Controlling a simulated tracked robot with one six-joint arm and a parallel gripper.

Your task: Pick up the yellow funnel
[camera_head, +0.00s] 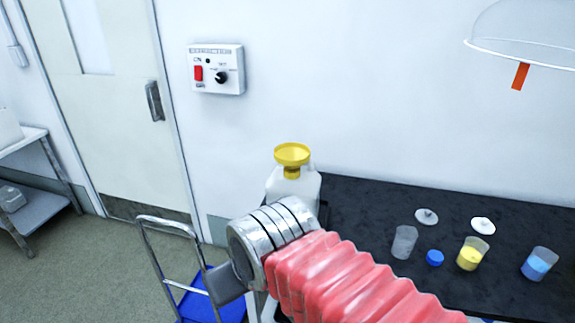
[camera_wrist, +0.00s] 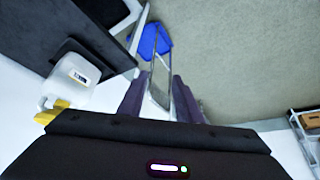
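The yellow funnel (camera_head: 292,155) sits upright in the top of a white bottle (camera_head: 300,186) at the left end of the black bench. In the wrist view, the funnel (camera_wrist: 52,112) shows at the lower left, partly hidden by my gripper's dark body, beside the bottle (camera_wrist: 72,80). My gripper (camera_wrist: 161,84) has its two fingers spread apart with nothing between them. The funnel is to the left of the fingers in that view. In the head view, my arm is in front of the bench, and its end hides the bottle's lower part.
The black bench (camera_head: 370,205) carries a clear cup (camera_head: 404,242), a blue cap (camera_head: 434,258), a yellow-filled cup (camera_head: 472,254) and a blue-filled cup (camera_head: 538,264). A blue trolley (camera_head: 228,306) stands on the floor left of the bench. A clear hood (camera_head: 530,35) hangs upper right.

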